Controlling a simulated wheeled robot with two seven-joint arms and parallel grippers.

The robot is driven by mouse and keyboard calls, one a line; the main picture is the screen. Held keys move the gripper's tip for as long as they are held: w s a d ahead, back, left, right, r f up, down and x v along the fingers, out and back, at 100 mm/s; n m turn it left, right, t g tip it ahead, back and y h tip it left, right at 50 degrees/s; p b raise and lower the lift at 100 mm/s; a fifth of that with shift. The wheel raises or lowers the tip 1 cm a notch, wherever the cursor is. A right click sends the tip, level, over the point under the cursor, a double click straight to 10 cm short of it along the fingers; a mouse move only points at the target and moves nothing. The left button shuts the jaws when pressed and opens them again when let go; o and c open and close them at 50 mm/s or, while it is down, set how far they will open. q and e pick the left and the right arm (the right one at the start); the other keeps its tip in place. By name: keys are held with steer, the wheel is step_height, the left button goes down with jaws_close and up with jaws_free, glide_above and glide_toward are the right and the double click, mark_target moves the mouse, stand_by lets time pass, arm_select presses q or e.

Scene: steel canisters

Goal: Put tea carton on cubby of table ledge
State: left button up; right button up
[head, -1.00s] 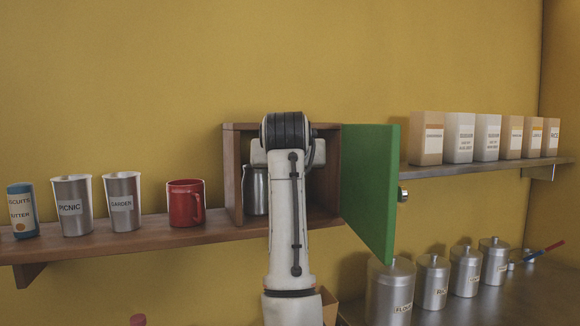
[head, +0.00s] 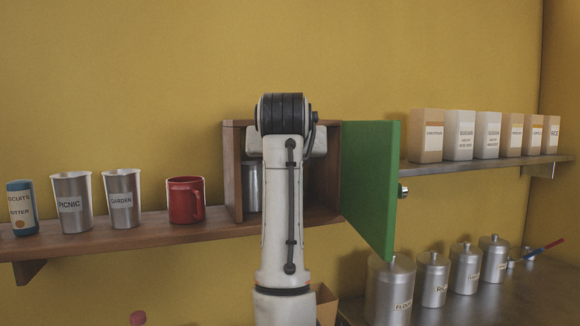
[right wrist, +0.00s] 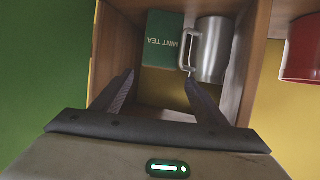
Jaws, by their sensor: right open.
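The tea carton (right wrist: 160,50), a green box marked MINT TEA, stands inside the wooden cubby (head: 232,170) on the table ledge (head: 130,236). It appears upside down in the right wrist view, and my arm hides it in the head view. A steel mug (right wrist: 213,50) stands beside it in the cubby and shows partly in the head view (head: 252,190). My right gripper (right wrist: 160,82) is open and empty at the cubby mouth, its fingers apart from the carton. My left gripper is not in view.
The green cubby door (head: 370,185) stands open on the right. A red mug (head: 186,200), two steel cups (head: 122,200) and a biscuit tin (head: 21,207) stand left of the cubby. Several canisters (head: 390,290) stand at lower right, below a shelf with several cartons (head: 427,137).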

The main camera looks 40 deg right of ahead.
steer(key=v, duration=0.8)
steer(key=shift+s+r+b, duration=0.2)
steer(key=shift+r+b, duration=0.05)
steer(key=shift+b, duration=0.05)
steer(key=shift+a, duration=0.1)
